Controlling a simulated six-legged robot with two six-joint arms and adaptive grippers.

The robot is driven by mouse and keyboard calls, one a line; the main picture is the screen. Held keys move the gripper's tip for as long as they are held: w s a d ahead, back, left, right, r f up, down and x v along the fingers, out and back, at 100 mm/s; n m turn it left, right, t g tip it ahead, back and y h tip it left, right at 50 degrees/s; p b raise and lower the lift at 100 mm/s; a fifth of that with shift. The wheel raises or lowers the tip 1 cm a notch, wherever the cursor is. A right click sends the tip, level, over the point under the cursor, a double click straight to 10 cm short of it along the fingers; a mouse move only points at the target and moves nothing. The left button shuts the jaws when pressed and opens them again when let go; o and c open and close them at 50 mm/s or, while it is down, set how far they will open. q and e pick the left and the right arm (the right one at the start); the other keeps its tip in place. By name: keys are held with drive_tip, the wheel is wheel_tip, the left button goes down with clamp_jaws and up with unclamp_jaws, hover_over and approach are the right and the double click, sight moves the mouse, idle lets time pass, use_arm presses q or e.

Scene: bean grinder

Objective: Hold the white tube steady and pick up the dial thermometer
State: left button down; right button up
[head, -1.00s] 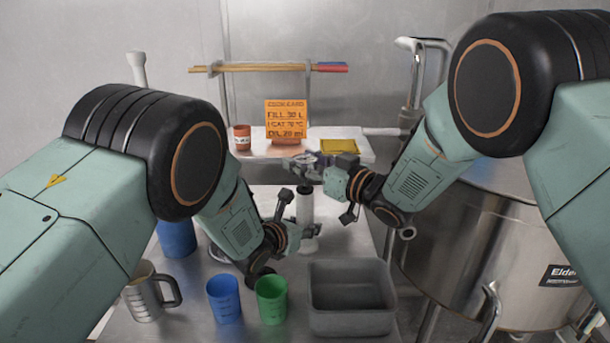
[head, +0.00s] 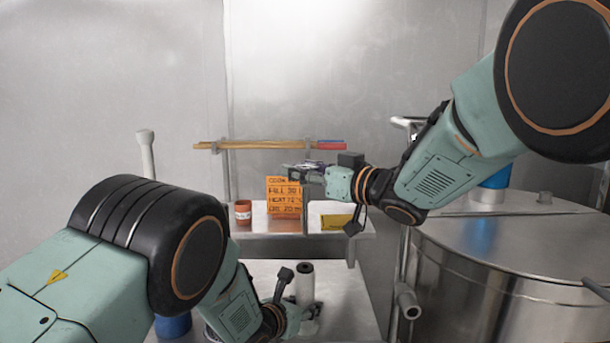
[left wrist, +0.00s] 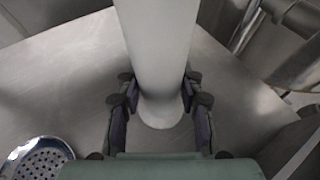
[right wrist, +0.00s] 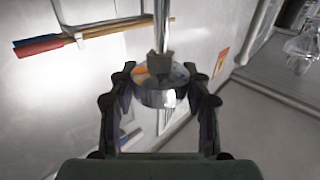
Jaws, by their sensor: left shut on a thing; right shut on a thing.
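The white tube (head: 305,283) stands upright on the steel bench. My left gripper (head: 303,318) is shut around it low down; in the left wrist view the fingers (left wrist: 161,100) press on both sides of the tube (left wrist: 158,50). My right gripper (head: 308,172) is raised well above the tube, apart from it. In the right wrist view its fingers (right wrist: 160,95) are shut on the dial thermometer (right wrist: 162,93), a round silver head with a thin stem running up the picture. The dial is hard to make out in the head view.
An orange card (head: 284,197), a red pot (head: 243,212) and a yellow pad (head: 336,222) sit on the back shelf. Above them is a rack with wooden-handled tools (head: 265,145). A large steel vessel (head: 500,255) fills the right. A perforated strainer (left wrist: 38,158) lies beside the tube.

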use_arm(q)
drive_tip(key=c, duration=0.8)
unclamp_jaws()
drive_tip(key=shift+o, duration=0.2)
